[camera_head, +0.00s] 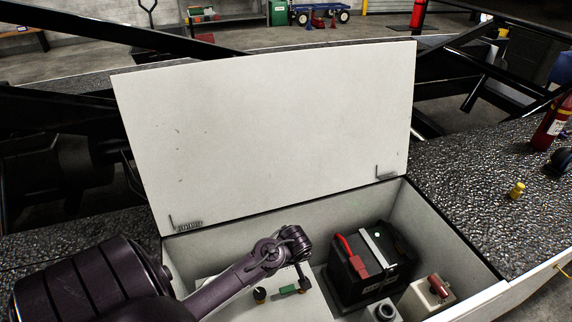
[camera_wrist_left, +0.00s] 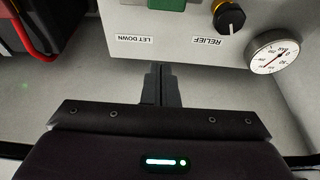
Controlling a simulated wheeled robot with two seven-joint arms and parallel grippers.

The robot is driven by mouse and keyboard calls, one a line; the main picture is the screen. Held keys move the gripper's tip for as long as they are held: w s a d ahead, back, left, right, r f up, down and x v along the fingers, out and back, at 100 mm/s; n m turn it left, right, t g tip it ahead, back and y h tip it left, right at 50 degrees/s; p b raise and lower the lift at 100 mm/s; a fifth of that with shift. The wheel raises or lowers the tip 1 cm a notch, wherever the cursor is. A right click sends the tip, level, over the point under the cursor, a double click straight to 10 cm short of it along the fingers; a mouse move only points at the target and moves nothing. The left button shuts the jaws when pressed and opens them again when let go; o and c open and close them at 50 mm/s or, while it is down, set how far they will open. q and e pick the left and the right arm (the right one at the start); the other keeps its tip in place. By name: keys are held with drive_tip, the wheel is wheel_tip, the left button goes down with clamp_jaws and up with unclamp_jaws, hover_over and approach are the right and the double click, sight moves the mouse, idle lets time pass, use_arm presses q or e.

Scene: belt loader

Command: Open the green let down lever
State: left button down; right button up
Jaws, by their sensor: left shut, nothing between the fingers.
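The green let down lever (camera_head: 289,289) sits on a pale panel inside the open white box. My left gripper (camera_head: 304,282) points down into the box, just right of the lever in the head view. In the wrist view its fingertips (camera_wrist_left: 161,68) are together and empty, below the label and apart from the lever. My right gripper is not in view.
A black-and-yellow relief knob (camera_wrist_left: 229,17) and a pressure gauge (camera_wrist_left: 273,52) sit beside the lever. A black battery (camera_head: 368,262) with a red clamp stands to the right in the box. The raised white lid (camera_head: 270,130) stands behind. The box walls are close around.

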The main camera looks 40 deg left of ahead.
sight(293, 288)
use_arm(q)
drive_tip(key=x, duration=0.9)
drive_tip(key=shift+b, duration=0.35)
drive_tip(key=d, duration=0.1)
drive_tip(key=s+d+p, duration=0.1)
drive_tip(key=d, duration=0.1)
drive_tip(key=shift+s+r, duration=0.2)
drive_tip(key=shift+s, duration=0.1)
drive_tip(key=shift+s+d, duration=0.2)
drive_tip(key=shift+d, duration=0.1)
drive_tip(key=shift+f, duration=0.1)
drive_tip(key=shift+s+d+n+p, duration=0.15)
drive_tip(key=shift+d+n+p, duration=0.05)
drive_tip(key=shift+n+p, duration=0.4)
